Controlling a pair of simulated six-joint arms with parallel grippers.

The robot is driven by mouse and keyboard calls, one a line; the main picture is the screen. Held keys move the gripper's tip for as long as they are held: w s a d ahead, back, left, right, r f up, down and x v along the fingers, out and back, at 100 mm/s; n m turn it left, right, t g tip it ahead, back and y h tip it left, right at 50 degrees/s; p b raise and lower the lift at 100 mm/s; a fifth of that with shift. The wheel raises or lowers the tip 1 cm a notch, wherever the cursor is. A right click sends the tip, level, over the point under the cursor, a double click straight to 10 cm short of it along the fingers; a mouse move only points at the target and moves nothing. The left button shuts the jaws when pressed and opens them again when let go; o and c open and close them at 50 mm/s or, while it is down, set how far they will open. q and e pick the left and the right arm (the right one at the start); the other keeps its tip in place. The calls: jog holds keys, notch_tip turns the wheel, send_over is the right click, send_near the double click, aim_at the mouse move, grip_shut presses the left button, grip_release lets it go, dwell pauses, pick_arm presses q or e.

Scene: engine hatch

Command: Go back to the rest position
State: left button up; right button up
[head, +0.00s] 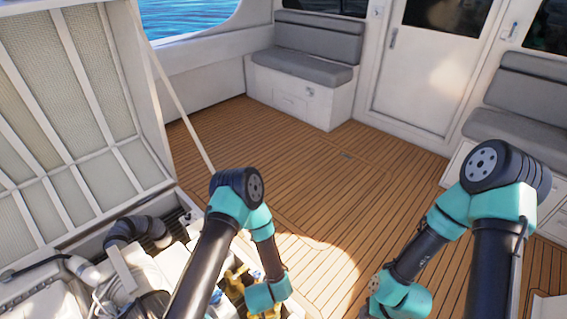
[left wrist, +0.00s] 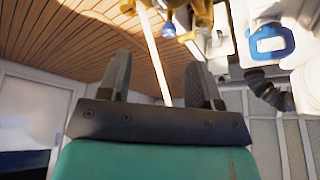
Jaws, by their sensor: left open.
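My left gripper (left wrist: 161,72) shows in the left wrist view with its two dark fingers spread apart and nothing between them. A thin white prop rod passes behind the gap between the fingers; I see no contact. In the head view my left arm bends over the right edge of the engine bay, and its gripper is out of sight. My right arm bends over the wooden deck at the right, with its gripper also out of view.
The open hatch lid (head: 75,95) stands at the left, with the prop rod (head: 182,90) beside it. The engine (head: 150,275) has hoses, and a blue ring handle (left wrist: 270,42) shows near it. The wooden deck (head: 320,190) is clear. Grey-cushioned benches (head: 300,68) stand beyond.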

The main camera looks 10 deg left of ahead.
pick_arm(q)
jog(key=s+a+r+g+h, duration=0.1)
jog(key=s+a+r+h, duration=0.1)
jog(key=s+a+r, duration=0.2)
jog(key=s+a+r+g+h, duration=0.2)
jog(key=s+a+r, duration=0.2)
jog(key=r, duration=0.6)
jog(key=shift+a+r+g, duration=0.3)
jog(key=shift+a+r, duration=0.05)
jog(key=shift+a, duration=0.2)
dwell(1.1)
